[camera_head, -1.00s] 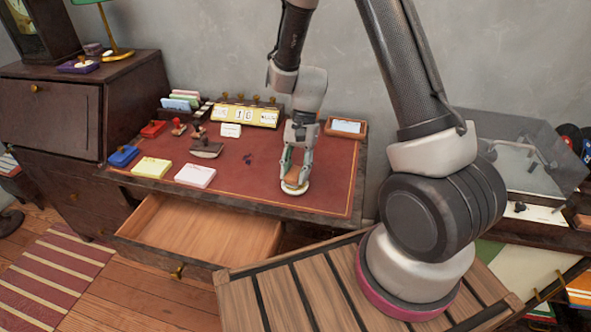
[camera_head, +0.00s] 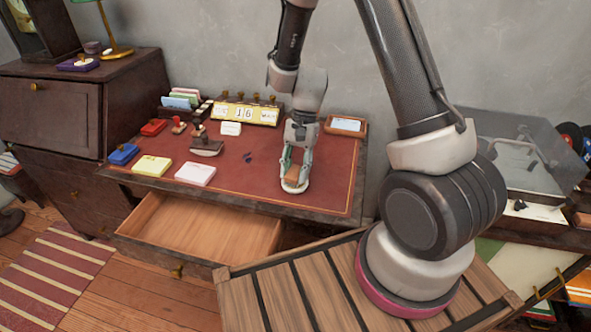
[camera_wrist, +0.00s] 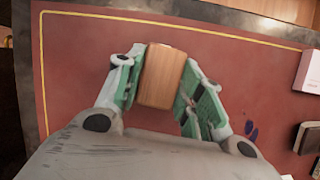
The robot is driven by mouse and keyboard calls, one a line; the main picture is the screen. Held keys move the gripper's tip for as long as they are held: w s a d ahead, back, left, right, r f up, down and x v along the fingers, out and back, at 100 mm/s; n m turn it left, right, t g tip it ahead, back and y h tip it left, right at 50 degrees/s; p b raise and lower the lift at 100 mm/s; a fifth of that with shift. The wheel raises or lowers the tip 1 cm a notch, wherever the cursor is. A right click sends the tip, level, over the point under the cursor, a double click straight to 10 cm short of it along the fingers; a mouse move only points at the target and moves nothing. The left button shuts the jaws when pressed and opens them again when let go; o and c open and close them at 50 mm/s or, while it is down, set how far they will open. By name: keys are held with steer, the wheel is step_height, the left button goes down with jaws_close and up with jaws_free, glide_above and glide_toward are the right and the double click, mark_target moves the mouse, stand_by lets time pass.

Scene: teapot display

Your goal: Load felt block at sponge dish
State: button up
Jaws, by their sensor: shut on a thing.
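The felt block, a small wood-brown block, stands between my fingers in the wrist view (camera_wrist: 162,76). A little of its brown side shows in the head view (camera_head: 295,174). My gripper (camera_head: 295,184) points down over the front right part of the desk's red top. In the wrist view my gripper (camera_wrist: 158,80) is shut on the block, with a green-lined finger against each side. Its felt face is hidden, and I cannot tell whether it touches the desk top. I cannot pick out the sponge dish with certainty.
The red desk top (camera_head: 240,178) is clear around my gripper. White (camera_head: 195,174) and yellow (camera_head: 152,166) note pads lie left, with a rocker blotter (camera_head: 206,146) behind. A calendar (camera_head: 246,114) and a wooden tray (camera_head: 346,126) stand at the back. An open drawer (camera_head: 205,232) juts out in front.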

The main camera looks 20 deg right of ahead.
mark_target(295, 171)
steer(key=shift+r, duration=3.45)
